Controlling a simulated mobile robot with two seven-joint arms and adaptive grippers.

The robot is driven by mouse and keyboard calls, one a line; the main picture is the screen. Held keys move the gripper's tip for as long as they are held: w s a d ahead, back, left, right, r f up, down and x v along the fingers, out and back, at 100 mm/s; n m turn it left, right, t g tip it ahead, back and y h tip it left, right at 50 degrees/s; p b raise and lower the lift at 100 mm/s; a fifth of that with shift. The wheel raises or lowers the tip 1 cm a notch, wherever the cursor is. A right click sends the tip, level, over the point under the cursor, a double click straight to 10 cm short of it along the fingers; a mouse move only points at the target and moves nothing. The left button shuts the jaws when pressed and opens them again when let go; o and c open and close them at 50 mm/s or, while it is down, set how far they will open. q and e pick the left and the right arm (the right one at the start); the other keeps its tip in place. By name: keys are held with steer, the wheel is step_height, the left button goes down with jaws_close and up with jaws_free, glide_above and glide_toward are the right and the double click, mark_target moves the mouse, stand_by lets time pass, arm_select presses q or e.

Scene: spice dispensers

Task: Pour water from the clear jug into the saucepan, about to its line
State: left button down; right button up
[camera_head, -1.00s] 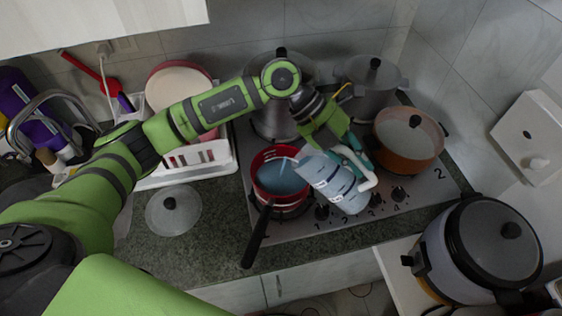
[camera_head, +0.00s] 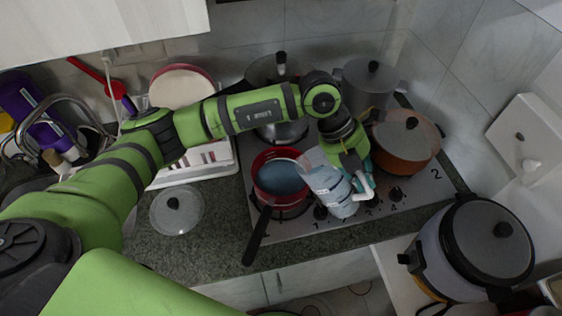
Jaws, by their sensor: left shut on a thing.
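The clear jug (camera_head: 329,188) is tilted with its mouth toward the upper left, beside the right rim of the saucepan. Water shows in its lower body. My left gripper (camera_head: 358,178) is shut on the jug at its handle side; the fingers are partly hidden. The red saucepan (camera_head: 264,162) sits on the front left of the stove with its dark handle toward the front, and bluish water (camera_head: 281,178) covers its inside. I cannot make out its line or a stream from the jug. My right gripper is not in view.
An orange lidded pot (camera_head: 404,150) stands just right of the gripper, with grey pots (camera_head: 370,85) behind. A glass lid (camera_head: 177,210) lies on the counter at left. A rice cooker (camera_head: 478,245) stands at front right. A white dish rack (camera_head: 205,172) is left of the stove.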

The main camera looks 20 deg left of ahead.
mark_target(373, 193)
arm_select(q)
steer(key=d+y, duration=0.1)
steer(key=d+f+y, duration=0.1)
steer(key=d, duration=0.1)
steer(key=shift+s+d, duration=0.15)
step_height(373, 193, down, 4)
steer(key=d+y+b, duration=0.3)
steer(key=y+b, duration=0.1)
steer(key=shift+y, duration=0.3)
steer(key=r, duration=0.1)
steer(key=r+p, duration=0.1)
steer(key=r, duration=0.3)
steer(key=shift+s+a+p, duration=0.2)
steer(key=shift+s+p, duration=0.1)
steer(key=shift+p, duration=0.05)
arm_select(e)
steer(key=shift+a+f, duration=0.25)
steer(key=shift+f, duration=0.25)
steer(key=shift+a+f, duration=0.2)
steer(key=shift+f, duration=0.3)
arm_select(q)
steer(key=shift+f, duration=0.1)
